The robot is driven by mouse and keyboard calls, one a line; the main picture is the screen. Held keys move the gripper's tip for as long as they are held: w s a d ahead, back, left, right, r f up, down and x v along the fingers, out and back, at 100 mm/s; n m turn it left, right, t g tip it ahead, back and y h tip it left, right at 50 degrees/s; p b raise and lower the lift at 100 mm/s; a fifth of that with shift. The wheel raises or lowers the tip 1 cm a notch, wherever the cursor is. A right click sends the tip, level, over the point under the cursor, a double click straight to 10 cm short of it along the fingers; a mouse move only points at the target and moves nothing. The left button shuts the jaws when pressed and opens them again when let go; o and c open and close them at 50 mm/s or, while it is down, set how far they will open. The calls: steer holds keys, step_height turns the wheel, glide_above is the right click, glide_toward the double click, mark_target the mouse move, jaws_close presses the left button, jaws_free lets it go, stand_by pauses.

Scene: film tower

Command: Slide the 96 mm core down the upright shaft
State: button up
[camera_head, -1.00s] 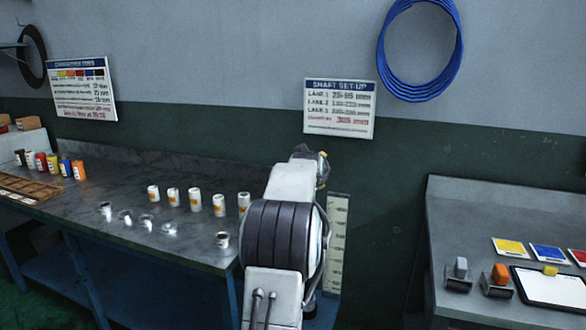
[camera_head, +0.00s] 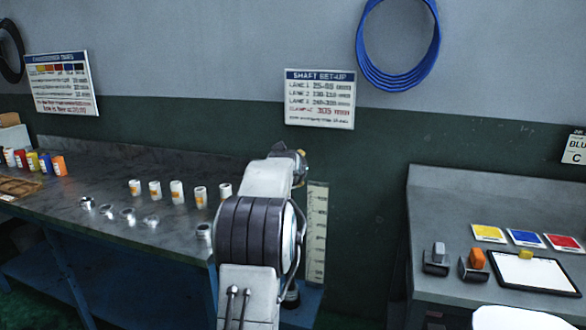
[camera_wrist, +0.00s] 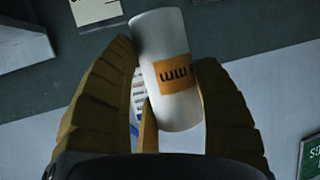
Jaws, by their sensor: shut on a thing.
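In the wrist view a white core (camera_wrist: 165,70) with an orange label stands tilted between the two ribbed, yellowish-brown fingers of my gripper (camera_wrist: 160,75). The fingers are shut on it. The letters "mm" show upside down on the label; the number is hidden. In the head view my gripper (camera_head: 298,162) is mostly behind my arm, and the core cannot be made out there. The upright shaft is not clearly visible; a dark round foot (camera_head: 291,296) shows low beside my arm, in front of a pale measuring scale (camera_head: 316,235).
The left bench (camera_head: 100,185) holds several white cores (camera_head: 176,192), metal rings (camera_head: 128,214) and coloured rolls (camera_head: 45,163). The right bench (camera_head: 440,205) holds stamps (camera_head: 436,258), colour cards and a clipboard (camera_head: 532,272). A floor gap lies between the benches.

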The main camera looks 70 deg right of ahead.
steer(key=shift+f+b, duration=2.8)
steer(key=shift+f, duration=0.65)
steer(key=shift+f, duration=0.1)
step_height(320, 180, down, 30)
steer(key=b, duration=2.2)
steer(key=shift+b, duration=0.35)
steer(key=o, duration=1.3)
steer(key=shift+c, duration=0.2)
